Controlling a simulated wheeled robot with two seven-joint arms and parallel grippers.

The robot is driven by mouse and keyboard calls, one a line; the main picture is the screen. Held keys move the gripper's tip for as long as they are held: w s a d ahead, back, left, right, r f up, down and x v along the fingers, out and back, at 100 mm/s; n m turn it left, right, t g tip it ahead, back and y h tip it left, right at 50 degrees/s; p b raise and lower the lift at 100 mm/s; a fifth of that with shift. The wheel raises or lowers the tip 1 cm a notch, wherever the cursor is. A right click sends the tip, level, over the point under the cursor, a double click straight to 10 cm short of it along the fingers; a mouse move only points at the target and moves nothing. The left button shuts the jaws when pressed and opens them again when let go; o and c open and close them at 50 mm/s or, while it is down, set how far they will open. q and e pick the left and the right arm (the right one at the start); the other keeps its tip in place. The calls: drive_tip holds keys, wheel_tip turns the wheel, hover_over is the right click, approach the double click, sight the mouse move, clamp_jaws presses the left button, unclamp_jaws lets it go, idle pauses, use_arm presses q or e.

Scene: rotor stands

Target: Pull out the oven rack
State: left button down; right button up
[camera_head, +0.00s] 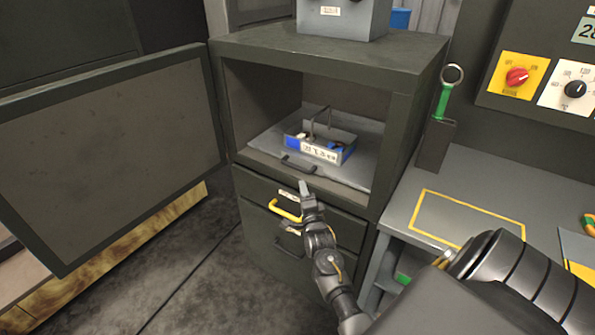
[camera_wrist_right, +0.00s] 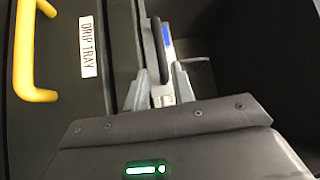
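The oven rack (camera_head: 262,141) is a grey tray inside the open cabinet, with a dark bar handle (camera_head: 298,166) on its front edge. A small blue and grey box (camera_head: 320,149) with a white label and a raised handle stands on the rack. My right gripper (camera_head: 304,186) is just in front of and below the rack handle. In the right wrist view its two fingers (camera_wrist_right: 160,80) are apart, and the dark rack handle (camera_wrist_right: 153,45) lies at and just ahead of the gap between them. I cannot tell whether they touch. My left gripper is not in view.
The cabinet door (camera_head: 110,150) stands swung open to the left. Below the rack is a drawer with a yellow handle (camera_head: 285,211), labelled drip tray (camera_wrist_right: 88,50). A grey bench (camera_head: 480,190) with a yellow outline is at right. Floor in front is clear.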

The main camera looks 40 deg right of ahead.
sight(297, 178)
drive_tip(key=x, duration=0.9)
drive_tip(key=shift+w+d+p, duration=0.15)
drive_tip(key=shift+w+p, duration=0.2)
drive_tip(key=shift+p, duration=0.05)
clamp_jaws()
